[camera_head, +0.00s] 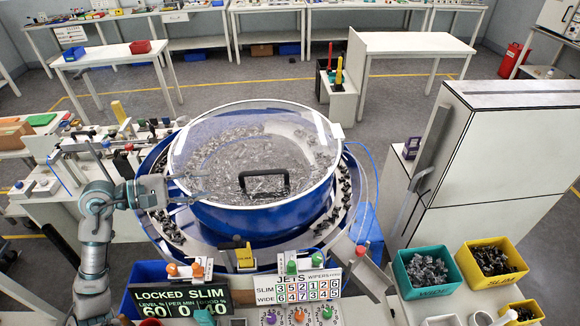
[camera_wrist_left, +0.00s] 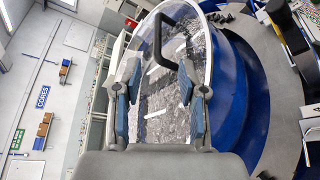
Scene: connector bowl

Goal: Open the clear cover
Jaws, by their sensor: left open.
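The clear cover (camera_head: 215,165) lies over the top of the round blue bowl (camera_head: 265,218), and many small metallic parts show through it. Its black bar handle (camera_head: 264,181) stands near the front of the cover. My left gripper (camera_head: 203,188) reaches in from the left at the bowl's left rim, with its fingers apart and nothing between them. In the left wrist view my left gripper (camera_wrist_left: 160,80) has spread fingers, and the handle (camera_wrist_left: 160,40) shows beyond the fingertips, with a gap before them. The cover (camera_wrist_left: 203,48) also shows there. My right gripper is not in view.
A display board (camera_head: 180,302) and a panel of coloured knobs (camera_head: 300,288) stand before the bowl. Teal (camera_head: 425,292) and yellow (camera_head: 520,275) bins of parts stand at the lower right. A white cabinet (camera_head: 490,160) is at the right. A cluttered bench (camera_head: 30,190) is at the left.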

